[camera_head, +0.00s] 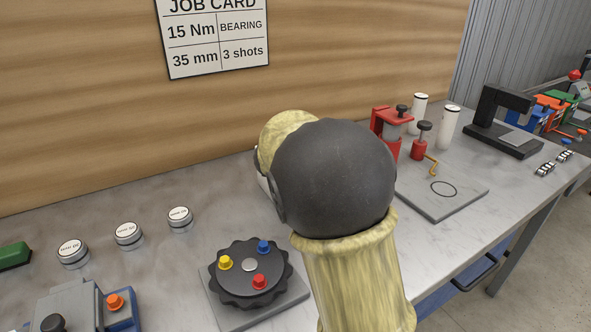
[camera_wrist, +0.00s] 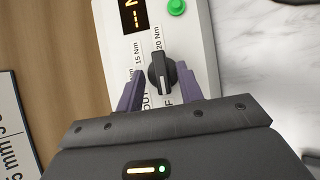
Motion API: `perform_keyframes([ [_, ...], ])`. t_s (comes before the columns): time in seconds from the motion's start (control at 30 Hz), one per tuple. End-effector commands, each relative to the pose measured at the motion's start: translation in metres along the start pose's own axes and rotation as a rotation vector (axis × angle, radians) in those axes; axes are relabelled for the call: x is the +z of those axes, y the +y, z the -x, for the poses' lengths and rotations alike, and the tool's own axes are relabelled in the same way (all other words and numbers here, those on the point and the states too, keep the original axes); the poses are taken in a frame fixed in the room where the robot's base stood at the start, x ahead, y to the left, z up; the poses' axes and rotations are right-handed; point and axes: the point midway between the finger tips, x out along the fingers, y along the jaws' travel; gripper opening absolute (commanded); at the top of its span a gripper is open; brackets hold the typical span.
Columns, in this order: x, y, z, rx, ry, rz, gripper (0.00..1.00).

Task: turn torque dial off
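In the wrist view a black torque dial (camera_wrist: 161,74) sits on a white control box (camera_wrist: 196,42). Labels "15 Nm" and "20 Nm" flank its upper part. Lettering by its lower end is partly covered by my fingers. A white mark shows on the dial's lower end. My gripper (camera_wrist: 160,90) has its two purple fingers apart, one on each side of the dial. A gap shows on the left; contact on the right is unclear. In the head view my arm hides the gripper and nearly all of the box.
The box has a lit display (camera_wrist: 133,14) and a green button (camera_wrist: 176,7). A black round fixture (camera_head: 250,275) with coloured knobs stands left of my arm. Several white round pieces (camera_head: 128,234) lie further left. A red clamp (camera_head: 388,128) stands to the right. A wooden wall (camera_head: 330,60) rises behind.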

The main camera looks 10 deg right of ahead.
Motion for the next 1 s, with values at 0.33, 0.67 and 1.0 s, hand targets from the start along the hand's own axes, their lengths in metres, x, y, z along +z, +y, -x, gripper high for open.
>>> perform_keyframes([
  [0.33,0.0,-0.001,0.003,-0.004,-0.001,-0.001,0.36],
  [0.67,0.0,0.0,0.051,0.0,0.002,-0.001,0.36],
  [1.0,0.0,0.0,0.119,0.0,0.002,-0.002,0.36],
])
